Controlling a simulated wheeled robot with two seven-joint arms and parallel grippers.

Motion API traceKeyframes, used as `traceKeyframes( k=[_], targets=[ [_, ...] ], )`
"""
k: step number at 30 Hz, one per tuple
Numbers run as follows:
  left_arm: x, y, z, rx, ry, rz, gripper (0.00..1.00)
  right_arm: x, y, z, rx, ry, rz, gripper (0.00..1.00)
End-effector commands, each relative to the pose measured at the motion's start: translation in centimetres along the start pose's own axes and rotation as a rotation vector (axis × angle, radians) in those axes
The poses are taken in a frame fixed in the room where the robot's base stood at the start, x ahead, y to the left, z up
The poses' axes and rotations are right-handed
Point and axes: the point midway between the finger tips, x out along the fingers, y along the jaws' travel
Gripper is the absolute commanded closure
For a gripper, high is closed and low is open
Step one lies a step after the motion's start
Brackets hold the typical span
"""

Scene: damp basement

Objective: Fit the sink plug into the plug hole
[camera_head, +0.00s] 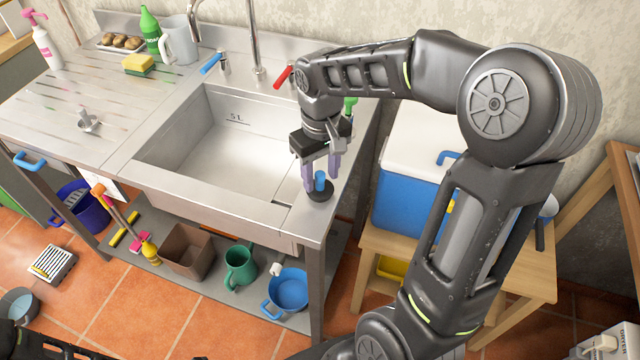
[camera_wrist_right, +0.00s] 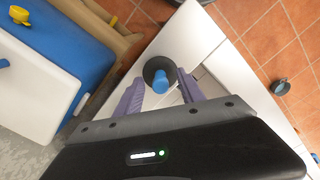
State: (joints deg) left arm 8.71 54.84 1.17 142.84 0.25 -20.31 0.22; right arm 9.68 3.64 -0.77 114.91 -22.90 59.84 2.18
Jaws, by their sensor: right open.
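The sink plug (camera_head: 319,194) is a black disc with a blue knob. It rests on the steel rim to the right of the sink basin (camera_head: 225,150). My right gripper (camera_head: 321,182) is open, pointing down, with its purple fingers on either side of the blue knob. In the right wrist view the plug (camera_wrist_right: 160,68) shows between the tips of the open right gripper (camera_wrist_right: 160,77); I cannot tell whether they touch it. The plug hole is not visible; the right part of the basin is partly hidden by my arm. My left gripper is not in view.
A tap (camera_head: 254,50) with a blue and a red lever (camera_head: 284,77) stands behind the basin. A small metal piece (camera_head: 88,121) lies on the drainboard at left. A blue and white cooler (camera_head: 405,195) stands right of the sink. The basin's visible floor is clear.

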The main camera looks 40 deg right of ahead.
Motion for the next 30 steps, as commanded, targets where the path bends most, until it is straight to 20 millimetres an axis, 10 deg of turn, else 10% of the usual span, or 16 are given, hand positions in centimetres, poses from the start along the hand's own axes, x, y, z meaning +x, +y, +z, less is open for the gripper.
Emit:
traceKeyframes(
  k=[20,30],
  targets=[
    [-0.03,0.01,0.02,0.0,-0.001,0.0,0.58,0.56,0.01,-0.03,0.0,0.002,0.0,0.54],
    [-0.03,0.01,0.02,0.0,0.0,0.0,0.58,0.56,0.01,-0.03,-0.001,0.002,0.0,0.82]
  ],
)
